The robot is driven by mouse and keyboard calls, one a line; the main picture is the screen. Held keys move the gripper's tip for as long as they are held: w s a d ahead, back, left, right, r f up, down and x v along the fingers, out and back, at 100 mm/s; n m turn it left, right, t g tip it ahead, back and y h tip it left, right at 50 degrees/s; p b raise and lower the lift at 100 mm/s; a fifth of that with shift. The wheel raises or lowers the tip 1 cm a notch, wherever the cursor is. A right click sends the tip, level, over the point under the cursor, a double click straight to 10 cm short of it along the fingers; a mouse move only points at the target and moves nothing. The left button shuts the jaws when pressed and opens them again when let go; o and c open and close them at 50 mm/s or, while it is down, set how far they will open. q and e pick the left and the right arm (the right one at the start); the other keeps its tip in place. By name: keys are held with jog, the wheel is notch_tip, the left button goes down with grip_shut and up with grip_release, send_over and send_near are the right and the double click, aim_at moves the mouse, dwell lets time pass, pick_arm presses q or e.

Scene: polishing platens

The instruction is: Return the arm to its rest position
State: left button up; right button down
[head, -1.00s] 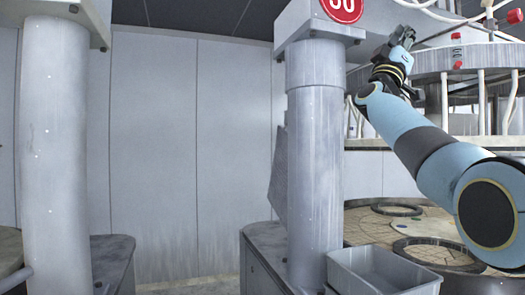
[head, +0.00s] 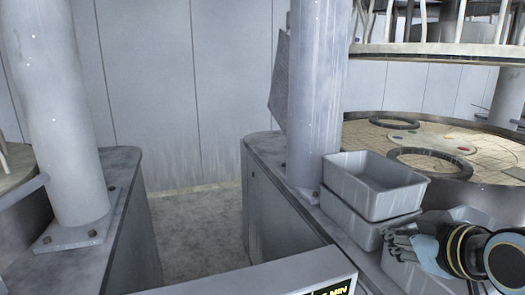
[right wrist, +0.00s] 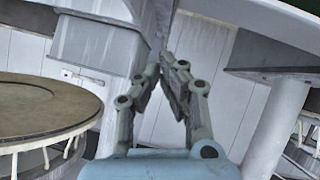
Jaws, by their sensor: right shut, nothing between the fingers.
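My right gripper (head: 392,243) is low at the right of the head view, beside the grey bins (head: 347,187). Its light blue and black wrist with a yellow ring comes in from the right edge. In the right wrist view the two grey fingers of the right gripper (right wrist: 161,64) lean together at their tips, shut with nothing held. Behind them are a grey column and pale wall panels. My left gripper is not in view.
Two stacked grey bins stand by the right column (head: 316,95). The polishing platen (head: 358,137) with dark rings is behind them. A gap of floor (head: 198,225) lies between the two grey bases. In the right wrist view a round table (right wrist: 40,108) is at left.

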jog(key=s+d+f+m+g+h, duration=0.1)
jog(key=s+f+m+g, duration=0.15)
jog(key=s, duration=0.65)
jog(key=s+d+f+m+g+h, duration=0.1)
jog(key=s+d+f+g, duration=0.15)
jog(key=s, duration=0.65)
jog(key=s+d+f+m+g+h, duration=0.1)
jog(key=s+f+m+g, duration=0.15)
jog(key=s, duration=0.65)
notch_tip(320, 180, down, 35)
jog(key=s+d+g+b, duration=0.1)
jog(key=d+g+b, duration=0.1)
jog(key=b, duration=0.7)
jog(key=s+f+b, duration=0.4)
jog(key=s+f, duration=0.5)
jog(key=f, duration=0.3)
jog(key=s+f+g+b, duration=0.1)
jog(key=s+f+b, duration=0.3)
jog(key=s+f, duration=0.6)
notch_tip(320, 180, down, 2)
jog(key=shift+d+n, duration=0.3)
jog(key=shift+d, duration=0.15)
